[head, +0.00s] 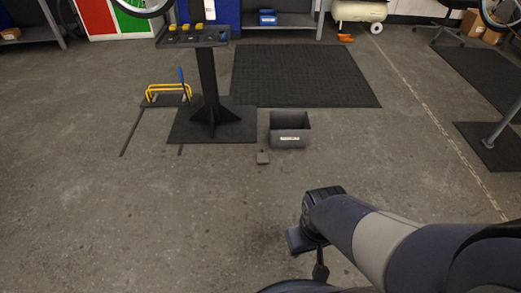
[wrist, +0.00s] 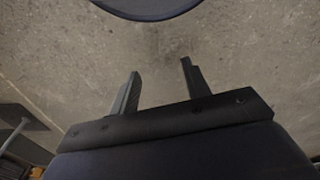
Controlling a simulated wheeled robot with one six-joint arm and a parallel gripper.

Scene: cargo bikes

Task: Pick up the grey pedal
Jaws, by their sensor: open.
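A small grey block-like thing with a short stub on top, which looks like the grey pedal (head: 263,158), lies on the concrete floor in the head view, just in front of a dark grey bin. It is too small there to make out detail. My gripper (wrist: 160,70) is open and empty in the wrist view, its two fingers apart over bare floor. The pedal does not show in the wrist view. In the head view my arm reaches in from the lower right, its end nearer to me than the pedal and to its right; the fingers cannot be made out there.
The dark grey bin (head: 290,141) with a white label stands right behind the pedal. A black stand (head: 208,88) on a dark base plate is to the left, beside a yellow rack (head: 168,90). A black mat (head: 300,76) lies behind. Floor in front and left is clear.

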